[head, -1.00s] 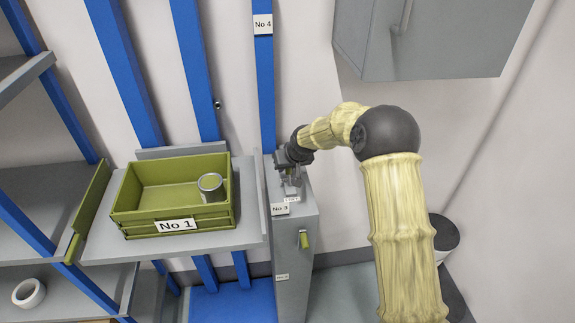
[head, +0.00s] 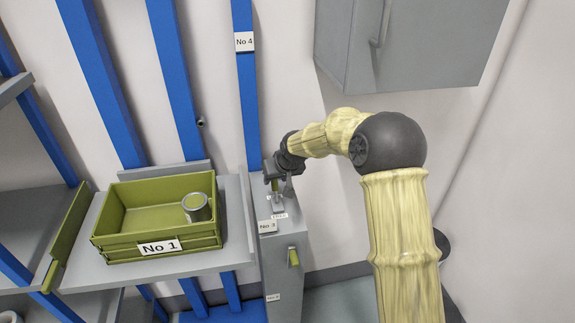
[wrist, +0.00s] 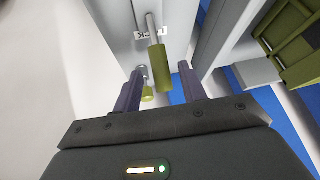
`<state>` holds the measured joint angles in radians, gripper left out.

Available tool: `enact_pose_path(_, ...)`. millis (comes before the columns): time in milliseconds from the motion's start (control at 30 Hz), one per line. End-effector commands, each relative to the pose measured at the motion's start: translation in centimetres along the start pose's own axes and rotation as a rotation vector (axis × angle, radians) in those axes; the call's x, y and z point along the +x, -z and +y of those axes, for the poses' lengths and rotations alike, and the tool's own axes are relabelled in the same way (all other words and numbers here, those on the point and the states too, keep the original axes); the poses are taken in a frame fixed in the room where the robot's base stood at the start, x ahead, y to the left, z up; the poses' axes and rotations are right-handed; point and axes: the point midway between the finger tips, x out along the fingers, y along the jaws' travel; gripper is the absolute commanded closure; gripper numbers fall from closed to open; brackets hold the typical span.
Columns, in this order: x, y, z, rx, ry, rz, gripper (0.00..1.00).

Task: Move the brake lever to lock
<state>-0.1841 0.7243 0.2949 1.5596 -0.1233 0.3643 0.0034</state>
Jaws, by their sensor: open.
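The brake lever is a green cylindrical handle (wrist: 161,68) on a metal rod, on top of a grey cabinet (head: 284,257). In the wrist view it stands beside a white label whose visible letters look like part of "LOCK".
A green crate (head: 120,243) labelled No 1, holding a can (head: 197,207), sits on a shelf to the left. A blue post (head: 246,90) stands behind the cabinet. A grey wall cabinet (head: 430,45) hangs upper right.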

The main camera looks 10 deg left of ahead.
Motion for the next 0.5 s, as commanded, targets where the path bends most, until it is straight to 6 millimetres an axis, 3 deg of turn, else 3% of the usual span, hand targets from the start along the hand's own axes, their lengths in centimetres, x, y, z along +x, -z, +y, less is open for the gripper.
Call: enact_pose_path(500, -8.8, -0.1, 0.2, 0.001, -0.002, 0.006, 0.59)
